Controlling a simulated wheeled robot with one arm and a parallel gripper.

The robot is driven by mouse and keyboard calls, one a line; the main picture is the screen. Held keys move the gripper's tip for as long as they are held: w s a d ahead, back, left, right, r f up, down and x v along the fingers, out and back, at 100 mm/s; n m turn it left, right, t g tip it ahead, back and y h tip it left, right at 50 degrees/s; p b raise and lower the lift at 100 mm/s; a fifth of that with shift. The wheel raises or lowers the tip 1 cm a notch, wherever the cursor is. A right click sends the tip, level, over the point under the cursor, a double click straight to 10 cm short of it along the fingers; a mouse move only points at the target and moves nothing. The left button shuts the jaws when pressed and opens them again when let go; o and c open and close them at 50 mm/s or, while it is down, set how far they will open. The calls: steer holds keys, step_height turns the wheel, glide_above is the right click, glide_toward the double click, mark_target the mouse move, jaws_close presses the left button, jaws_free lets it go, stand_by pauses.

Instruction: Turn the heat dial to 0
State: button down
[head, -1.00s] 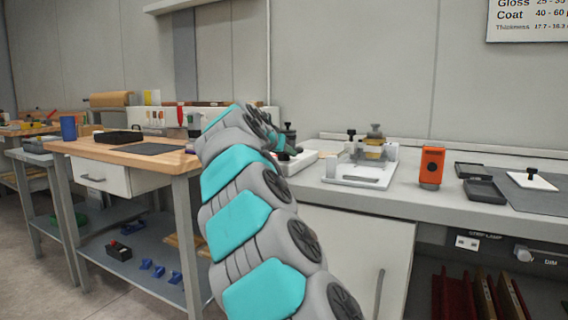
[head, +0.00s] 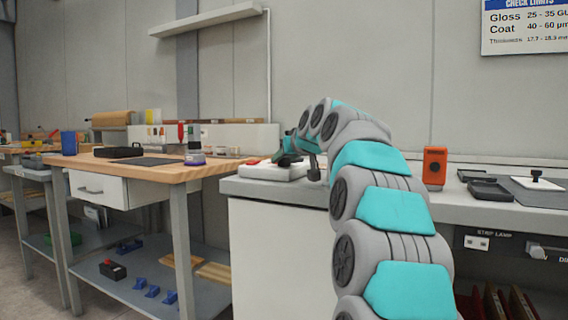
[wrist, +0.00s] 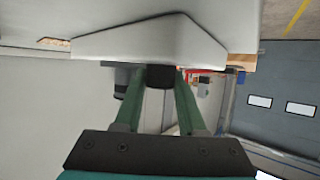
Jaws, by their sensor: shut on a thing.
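My gripper (wrist: 160,76) is shut on a black knob (wrist: 160,78), which I take for the heat dial, on the front of a white device. The knob sits between the two green fingers, and its markings cannot be read. The white device (wrist: 150,35) fills the top of the wrist view. In the head view the white device (head: 265,171) stands at the left end of the grey counter, with my gripper (head: 286,160) at its right side. My arm and gripper hide the dial there.
A second dark knob (wrist: 122,82) shows just left of the fingers. On the counter (head: 460,205) stand an orange instrument (head: 434,167) and black trays (head: 489,189), right of my arm.

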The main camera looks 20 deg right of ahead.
steer(key=shift+r+n+y, duration=0.1)
steer(key=shift+n+y, duration=0.8)
steer(key=shift+y, duration=0.4)
steer(key=c, duration=0.5)
jaws_free()
steer(key=shift+s, duration=0.1)
steer(key=shift+v, duration=3.8)
steer(key=shift+r, duration=0.1)
